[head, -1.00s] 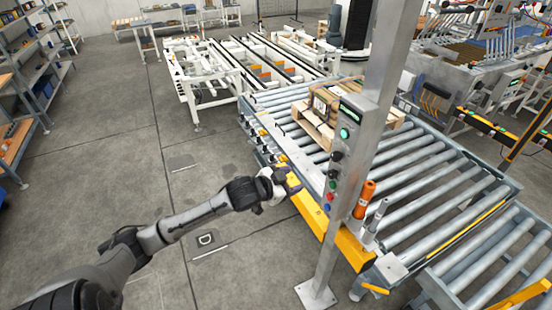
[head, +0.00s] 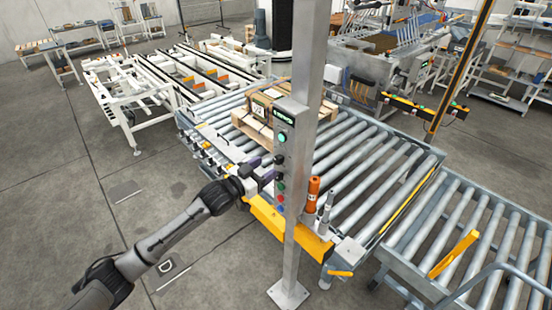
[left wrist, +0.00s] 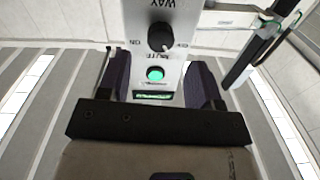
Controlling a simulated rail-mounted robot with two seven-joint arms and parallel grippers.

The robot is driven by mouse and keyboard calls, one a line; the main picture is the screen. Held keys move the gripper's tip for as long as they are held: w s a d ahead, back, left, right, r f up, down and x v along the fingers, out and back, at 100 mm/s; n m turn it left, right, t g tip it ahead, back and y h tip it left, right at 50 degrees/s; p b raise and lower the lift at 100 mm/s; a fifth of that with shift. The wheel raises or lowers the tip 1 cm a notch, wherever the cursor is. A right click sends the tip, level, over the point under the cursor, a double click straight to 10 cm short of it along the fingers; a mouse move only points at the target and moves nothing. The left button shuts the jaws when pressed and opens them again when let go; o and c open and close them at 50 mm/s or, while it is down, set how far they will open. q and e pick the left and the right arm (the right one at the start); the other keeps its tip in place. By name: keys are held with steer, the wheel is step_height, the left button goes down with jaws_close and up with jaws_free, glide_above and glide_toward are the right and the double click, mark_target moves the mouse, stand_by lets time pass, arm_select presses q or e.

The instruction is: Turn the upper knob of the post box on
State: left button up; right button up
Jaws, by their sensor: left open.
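The post box (head: 281,148) is a narrow grey panel on the metal post, with a display, a green light, dark knobs and coloured buttons. Its upper knob (head: 279,160) is black; in the left wrist view, upside down, this knob (left wrist: 161,37) sits between ON and OFF labels, by the word MUTE. Its pale mark appears slightly toward the OFF side. My left gripper (head: 262,168) is open at the panel's left side, near knob height. In the wrist view its dark fingers (left wrist: 160,82) stand apart on either side of the panel's green light, with the knob beyond them.
The upright post (head: 302,200) stands in front of a roller conveyor (head: 370,165). A wooden pallet with a box (head: 262,108) lies on the rollers. An orange cylinder (head: 313,193) stands just right of the post. Open floor (head: 60,200) lies to the left.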

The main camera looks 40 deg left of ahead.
mark_target(276, 161)
arm_select(q)
steer(key=shift+w+d+p, duration=0.2)
steer(key=shift+w+p, duration=0.05)
steer(key=shift+w, duration=1.15)
steer(key=shift+w+d+p, duration=0.15)
steer(key=shift+w+p, duration=0.05)
steer(key=shift+w, duration=1.15)
steer(key=shift+c, duration=0.2)
steer(key=c, duration=0.9)
